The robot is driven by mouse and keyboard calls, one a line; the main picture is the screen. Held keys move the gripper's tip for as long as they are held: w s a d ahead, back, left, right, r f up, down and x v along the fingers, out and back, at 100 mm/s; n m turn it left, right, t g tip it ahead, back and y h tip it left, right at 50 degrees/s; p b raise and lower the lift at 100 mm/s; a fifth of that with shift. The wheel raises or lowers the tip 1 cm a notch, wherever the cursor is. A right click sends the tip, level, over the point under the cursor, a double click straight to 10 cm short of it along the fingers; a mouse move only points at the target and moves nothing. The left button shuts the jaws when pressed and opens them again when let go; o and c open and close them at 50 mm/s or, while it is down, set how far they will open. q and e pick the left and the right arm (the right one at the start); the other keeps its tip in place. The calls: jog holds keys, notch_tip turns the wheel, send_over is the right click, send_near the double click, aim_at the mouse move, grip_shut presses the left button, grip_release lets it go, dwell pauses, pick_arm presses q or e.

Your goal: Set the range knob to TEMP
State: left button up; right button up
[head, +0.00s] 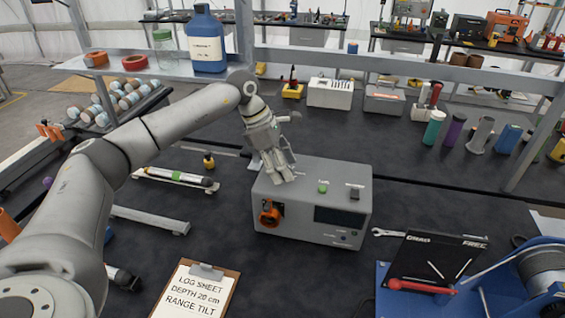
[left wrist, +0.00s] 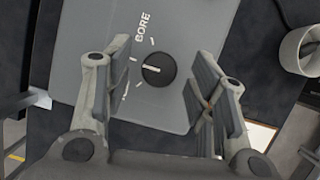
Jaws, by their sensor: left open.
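The grey instrument box (head: 315,182) stands on the dark bench. My left gripper (head: 279,172) is over the left end of its top and hides the range knob in the head view. In the left wrist view the round black knob (left wrist: 159,69) lies between the open fingers of the gripper (left wrist: 160,88), with gaps on both sides. Its white pointer line runs roughly level across that picture, its bright end on the left. The printed word BORE (left wrist: 142,27) is above the knob, with short white marks around it. I cannot read TEMP. My right gripper is out of view.
A green button (head: 323,187) and a dark switch (head: 354,192) are on the box top; an orange part (head: 269,213) is on its front. A clipboard (head: 198,291) reads RANGE TILT. A cable reel (head: 541,271) stands at right. A shelf with a blue bottle (head: 206,40) is behind.

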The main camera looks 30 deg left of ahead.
pick_arm(q)
jog(key=shift+f, duration=0.1)
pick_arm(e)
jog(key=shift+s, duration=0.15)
pick_arm(q)
jog(key=shift+c, duration=0.5)
jog(key=c, duration=0.9)
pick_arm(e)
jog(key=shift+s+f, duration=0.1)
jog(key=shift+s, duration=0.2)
